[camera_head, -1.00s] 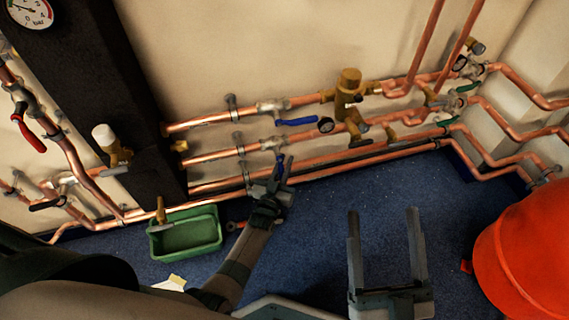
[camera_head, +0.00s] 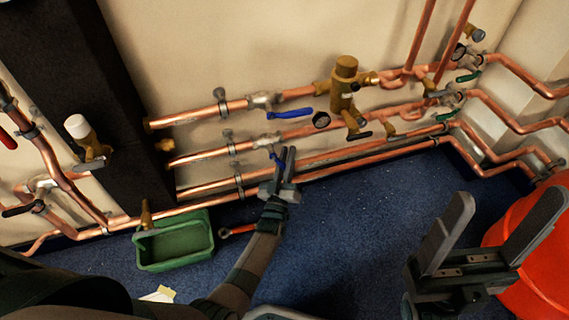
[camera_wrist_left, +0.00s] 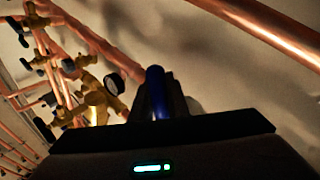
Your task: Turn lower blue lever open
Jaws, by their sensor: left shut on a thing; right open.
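The lower blue lever (camera_head: 276,156) hangs down from its valve (camera_head: 266,141) on the second copper pipe. My left gripper (camera_head: 283,170) is at the lever and shut on it. In the left wrist view the blue lever (camera_wrist_left: 156,92) stands between the fingers. The lever's lower end is hidden by the gripper. The upper blue lever (camera_head: 287,114) lies nearly along the top pipe, above my left gripper. My right gripper (camera_head: 490,232) is open and empty at the right, above the floor and in front of the red bucket-like object.
Copper pipes (camera_head: 330,156) run along the wall just behind my left gripper. A green tray (camera_head: 174,244) and a wrench (camera_head: 236,230) lie on the blue floor. The red object (camera_head: 508,222) is at the right.

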